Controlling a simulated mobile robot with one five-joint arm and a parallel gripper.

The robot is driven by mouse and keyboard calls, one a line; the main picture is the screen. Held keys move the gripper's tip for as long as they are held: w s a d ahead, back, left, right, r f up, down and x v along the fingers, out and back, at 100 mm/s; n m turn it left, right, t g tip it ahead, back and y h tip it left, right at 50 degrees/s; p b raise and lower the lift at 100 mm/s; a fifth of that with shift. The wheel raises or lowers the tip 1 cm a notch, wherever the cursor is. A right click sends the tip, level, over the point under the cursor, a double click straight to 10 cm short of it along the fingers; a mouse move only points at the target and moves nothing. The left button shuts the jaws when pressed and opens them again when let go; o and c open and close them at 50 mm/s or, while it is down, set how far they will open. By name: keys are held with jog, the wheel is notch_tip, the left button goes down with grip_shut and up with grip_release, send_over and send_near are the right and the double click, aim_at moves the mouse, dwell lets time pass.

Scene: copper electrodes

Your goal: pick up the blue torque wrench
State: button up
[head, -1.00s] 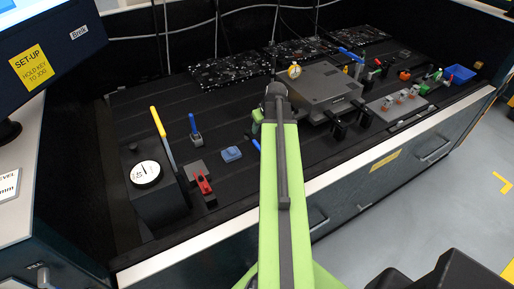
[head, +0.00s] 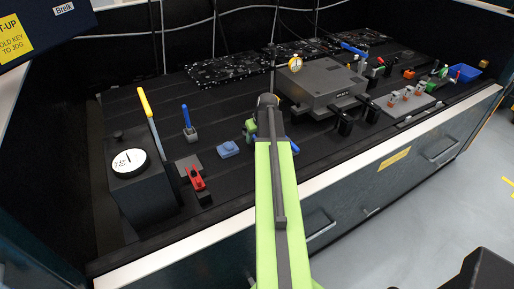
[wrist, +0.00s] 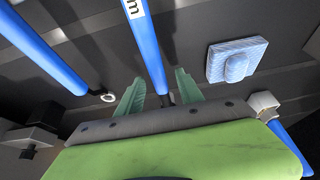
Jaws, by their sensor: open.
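In the wrist view, a blue bar with a white label ending in "m" (wrist: 147,42), likely the blue torque wrench, runs down between the fingers of my gripper (wrist: 159,92). The green fingers stand apart, one on each side of its lower end. Contact cannot be told. A second blue bar (wrist: 45,45), with a ring at its end, lies to the left. In the head view, my arm hides most of the spot, and a short blue piece (head: 294,147) shows at its right. My gripper (head: 252,127) is partly hidden there.
A pale blue block (wrist: 236,60) lies right of the fingers. On the bench stand a dial box (head: 128,162) with a yellow lever, a blue upright lever (head: 187,117), a red clamp (head: 196,180) and a grey machine (head: 325,82). Bare dark bench (head: 240,185) shows left of my arm.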

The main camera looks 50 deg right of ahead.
jog(key=shift+w+d+f, duration=0.1)
jog(key=shift+w+f, duration=0.15)
jog(key=shift+f, duration=0.45)
jog(key=shift+r, duration=0.2)
grip_shut()
dwell(0.6)
